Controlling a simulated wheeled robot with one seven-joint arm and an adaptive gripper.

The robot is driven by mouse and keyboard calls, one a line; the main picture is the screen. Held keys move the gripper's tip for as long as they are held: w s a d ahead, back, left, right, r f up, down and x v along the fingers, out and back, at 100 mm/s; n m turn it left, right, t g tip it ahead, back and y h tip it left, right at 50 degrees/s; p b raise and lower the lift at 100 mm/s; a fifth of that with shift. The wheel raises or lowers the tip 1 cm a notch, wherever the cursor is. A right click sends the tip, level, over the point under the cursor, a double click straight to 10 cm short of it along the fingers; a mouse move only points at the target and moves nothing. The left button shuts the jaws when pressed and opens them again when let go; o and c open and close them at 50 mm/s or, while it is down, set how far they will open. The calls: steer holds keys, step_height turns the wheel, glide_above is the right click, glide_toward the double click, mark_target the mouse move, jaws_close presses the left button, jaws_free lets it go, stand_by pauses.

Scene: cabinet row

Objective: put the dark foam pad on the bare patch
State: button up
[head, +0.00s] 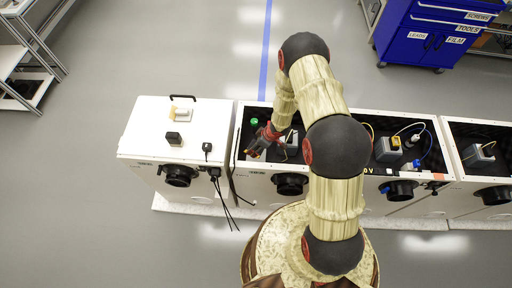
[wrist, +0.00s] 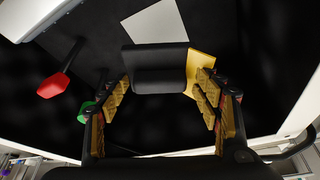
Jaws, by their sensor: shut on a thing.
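My gripper (wrist: 163,86) is shut on a dark rounded pad (wrist: 160,68), which sits between its ribbed fingers. A flat yellow piece (wrist: 203,62) shows beside the pad at the right finger; I cannot tell whether it belongs to the pad. Past the pad, a pale four-sided patch (wrist: 156,22) shows on the black surface and looks like the bare patch. The pad appears apart from it, but the gap is unclear. In the head view my gripper (head: 262,142) is over the left part of the open black-lined cabinet (head: 238,150). The pad is not clear there.
A red knob (wrist: 53,85) and a green button (wrist: 86,110) stand near the left finger. A grey box (head: 291,143) with a yellow cable sits right of my gripper.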

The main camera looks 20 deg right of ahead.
steer(key=shift+f+b, duration=3.25)
steer(key=shift+f, duration=0.1)
steer(key=shift+f+b, duration=0.3)
steer(key=shift+f, duration=0.25)
steer(key=o, duration=1.1)
steer(key=v, duration=1.2)
